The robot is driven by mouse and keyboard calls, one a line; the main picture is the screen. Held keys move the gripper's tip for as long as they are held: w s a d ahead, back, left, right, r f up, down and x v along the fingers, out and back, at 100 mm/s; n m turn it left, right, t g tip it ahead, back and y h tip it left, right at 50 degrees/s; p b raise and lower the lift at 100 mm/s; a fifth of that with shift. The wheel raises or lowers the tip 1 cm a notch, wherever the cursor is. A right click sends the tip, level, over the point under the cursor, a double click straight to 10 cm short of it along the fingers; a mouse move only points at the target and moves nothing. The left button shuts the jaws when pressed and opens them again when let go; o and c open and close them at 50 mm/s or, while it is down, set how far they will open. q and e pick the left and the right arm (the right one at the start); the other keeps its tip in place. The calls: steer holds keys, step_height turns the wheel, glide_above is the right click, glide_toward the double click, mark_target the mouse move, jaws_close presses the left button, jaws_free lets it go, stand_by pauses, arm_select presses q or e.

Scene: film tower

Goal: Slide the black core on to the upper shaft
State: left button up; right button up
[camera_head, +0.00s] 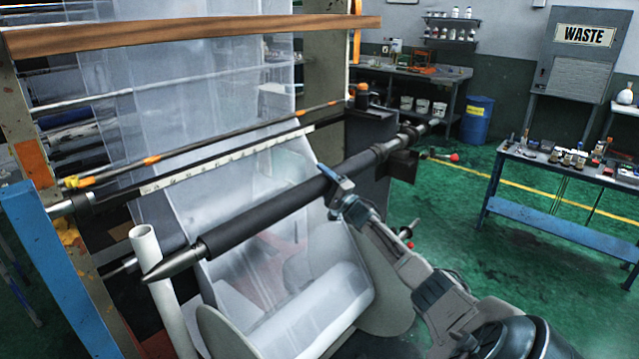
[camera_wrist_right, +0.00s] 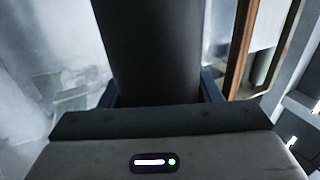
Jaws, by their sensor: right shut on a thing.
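The black core (camera_head: 270,213) is a long dark tube in the middle of the head view. It lies around the upper shaft, whose pointed metal tip (camera_head: 178,263) sticks out of the core's left end. The shaft's other end (camera_head: 434,123) shows at the upper right, beyond dark collars. My right gripper (camera_head: 336,187) is shut on the core towards its right end, reaching in from the lower right. In the right wrist view the core (camera_wrist_right: 150,50) runs between the blue fingers. My left gripper is not in view.
A white upright tube (camera_head: 146,245) stands by the shaft tip. Clear film hangs behind the core, and a film roll (camera_head: 305,315) lies below it. A blue frame post (camera_head: 62,270) is at left. The green floor to the right is open up to a blue workbench (camera_head: 560,200).

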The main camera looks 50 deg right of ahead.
steer(key=shift+d+r, duration=0.15)
steer(key=shift+r, duration=0.05)
steer(key=o, duration=1.8)
steer(key=shift+d+f, duration=0.1)
steer(key=shift+d, duration=0.05)
steer(key=shift+f, duration=0.15)
steer(key=shift+s+f+b, duration=0.25)
steer(key=shift+s+b, duration=0.05)
steer(key=shift+s, duration=0.15)
steer(key=b+v, duration=0.2)
steer(key=v, duration=0.7)
steer(key=shift+s, duration=0.45)
steer(key=shift+d, duration=0.1)
